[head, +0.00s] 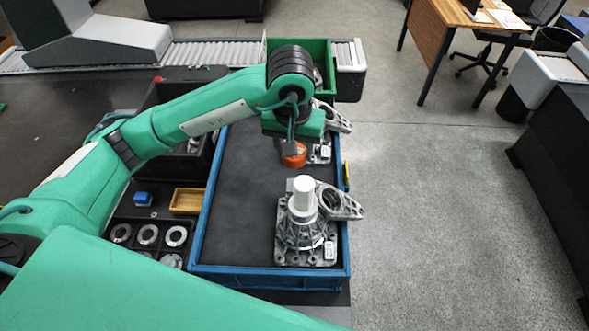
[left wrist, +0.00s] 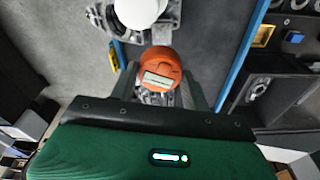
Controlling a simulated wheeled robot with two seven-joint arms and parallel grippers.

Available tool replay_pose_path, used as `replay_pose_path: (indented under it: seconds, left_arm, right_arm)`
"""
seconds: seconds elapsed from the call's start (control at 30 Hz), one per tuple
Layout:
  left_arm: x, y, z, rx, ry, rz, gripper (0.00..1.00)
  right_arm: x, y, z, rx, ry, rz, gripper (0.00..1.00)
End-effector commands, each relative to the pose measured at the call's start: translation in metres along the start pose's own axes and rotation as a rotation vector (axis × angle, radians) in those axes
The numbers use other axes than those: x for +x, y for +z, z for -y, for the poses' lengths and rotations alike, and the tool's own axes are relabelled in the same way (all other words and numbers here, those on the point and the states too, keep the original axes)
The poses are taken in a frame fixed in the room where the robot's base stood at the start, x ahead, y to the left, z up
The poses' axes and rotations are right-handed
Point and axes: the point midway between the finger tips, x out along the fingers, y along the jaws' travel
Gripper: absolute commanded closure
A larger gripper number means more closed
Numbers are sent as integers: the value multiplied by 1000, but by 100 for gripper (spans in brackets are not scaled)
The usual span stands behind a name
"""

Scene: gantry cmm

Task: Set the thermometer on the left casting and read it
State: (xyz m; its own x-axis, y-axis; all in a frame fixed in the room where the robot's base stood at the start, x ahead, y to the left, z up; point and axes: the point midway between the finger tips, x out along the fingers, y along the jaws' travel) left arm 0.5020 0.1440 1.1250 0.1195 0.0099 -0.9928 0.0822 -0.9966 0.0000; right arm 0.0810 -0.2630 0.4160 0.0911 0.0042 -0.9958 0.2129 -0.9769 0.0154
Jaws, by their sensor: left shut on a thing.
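An orange thermometer (head: 294,157) is held in my left gripper (head: 290,147), above the dark bed of the blue tray (head: 197,235). In the left wrist view, the thermometer (left wrist: 160,66) sits between the two fingers with its pale display facing the camera. The display is too small to read. A grey casting (head: 325,150) at the far right of the tray is partly hidden by the gripper. A nearer grey casting (head: 290,240) carries a white cylinder (head: 303,192). I cannot tell whether the thermometer touches the far casting. My right gripper is not in view.
Left of the tray are metal rings (head: 147,234), a small yellow tray (head: 187,200) and a blue block (head: 142,198). A green bin (head: 324,50) stands behind, by a roller conveyor (head: 210,54). The tray's middle is bare; open floor lies right.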

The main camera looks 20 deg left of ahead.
Motion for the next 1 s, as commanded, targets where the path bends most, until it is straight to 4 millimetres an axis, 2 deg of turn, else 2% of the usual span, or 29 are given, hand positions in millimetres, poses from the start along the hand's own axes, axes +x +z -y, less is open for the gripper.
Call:
replay_pose_path:
  seconds: [0.03, 0.2, 0.47, 0.7, 1.0]
  left_arm:
    - [8, 3, 1, 0, -2, 6, 76]
    - [38, 6, 1, 0, -1, 4, 76]
    - [60, 8, 0, 1, 0, 2, 76]
    - [88, 11, 0, 0, 0, 1, 76]
    - [92, 11, 0, 1, 1, -2, 76]
  right_arm:
    - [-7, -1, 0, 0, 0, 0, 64]
    - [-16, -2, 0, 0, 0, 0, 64]
    - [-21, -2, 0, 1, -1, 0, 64]
    - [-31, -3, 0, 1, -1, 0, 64]
    - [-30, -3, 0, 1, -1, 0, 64]
